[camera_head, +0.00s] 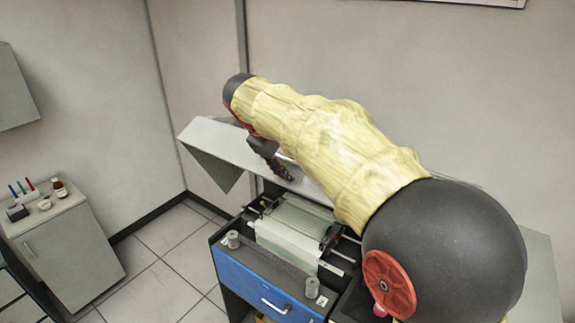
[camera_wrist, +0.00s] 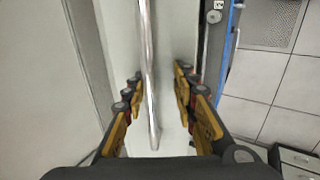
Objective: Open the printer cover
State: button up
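The printer cover (camera_head: 212,140) is a pale grey panel with an angled side. In the head view it stands raised above the printer (camera_head: 295,228), whose rollers and pale inner parts are exposed. My gripper (camera_head: 278,168) is at the cover, partly hidden by my yellow-sleeved arm. In the wrist view, my gripper (camera_wrist: 160,76) has its fingers apart, one on each side of a thin shiny metal bar (camera_wrist: 149,60) along the pale cover (camera_wrist: 176,30). The bar appears nearer the left finger. I see no clear grip on it. My arm hides much of the cover's right part.
A blue drawer front (camera_head: 262,283) with a handle is below the printer, and grey knobs (camera_head: 232,240) stand at its front. A white cabinet (camera_head: 70,255) with small bottles and pens is at the left. Walls stand close behind the printer; tiled floor (camera_head: 165,265) is clear between.

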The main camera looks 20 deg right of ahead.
jog(key=v, duration=1.2)
jog(key=shift+a, duration=0.1)
jog(key=c, duration=0.3)
